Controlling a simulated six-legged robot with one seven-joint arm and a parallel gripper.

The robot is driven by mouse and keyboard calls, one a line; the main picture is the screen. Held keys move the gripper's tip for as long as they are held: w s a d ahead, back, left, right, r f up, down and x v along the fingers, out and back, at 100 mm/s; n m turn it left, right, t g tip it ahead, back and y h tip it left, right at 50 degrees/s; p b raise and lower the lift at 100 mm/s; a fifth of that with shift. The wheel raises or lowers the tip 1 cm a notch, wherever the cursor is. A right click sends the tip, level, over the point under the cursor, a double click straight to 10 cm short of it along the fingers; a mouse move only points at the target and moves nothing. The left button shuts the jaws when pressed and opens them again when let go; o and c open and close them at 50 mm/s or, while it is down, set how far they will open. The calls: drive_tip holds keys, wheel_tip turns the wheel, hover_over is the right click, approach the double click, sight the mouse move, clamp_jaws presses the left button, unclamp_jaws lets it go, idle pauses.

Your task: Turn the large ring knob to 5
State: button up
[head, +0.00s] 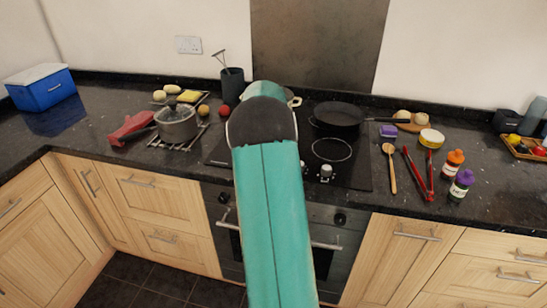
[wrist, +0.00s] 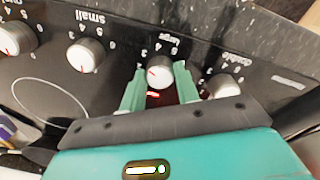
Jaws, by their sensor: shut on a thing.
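The large ring knob (wrist: 159,73) is a silver-white dial with a red pointer line, below the upside-down word "large" in the wrist view. The pointer aims to the left in that picture; I cannot read its exact number. My gripper (wrist: 161,67) has one green finger on each side of this knob and is shut on it. In the head view my own arm hides the gripper and this knob.
In the wrist view the double knob (wrist: 222,88) is close beside the right finger, and the small knob (wrist: 86,55) is to the left. In the head view a black pan (head: 338,115) stands on the hob; a pot (head: 177,122) is at left, red tongs (head: 419,174) at right.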

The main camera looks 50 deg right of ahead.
drive_tip(key=m, duration=0.4)
drive_tip(key=shift+m, duration=0.3)
drive_tip(key=m, duration=0.3)
drive_tip(key=shift+m, duration=0.4)
drive_tip(key=m, duration=0.4)
drive_tip(key=shift+w+y, duration=0.1)
drive_tip(key=shift+y, duration=0.2)
drive_tip(key=shift+m, duration=1.8)
drive_tip(key=o, duration=1)
drive_tip(key=shift+c, duration=0.2)
drive_tip(key=shift+r, duration=0.1)
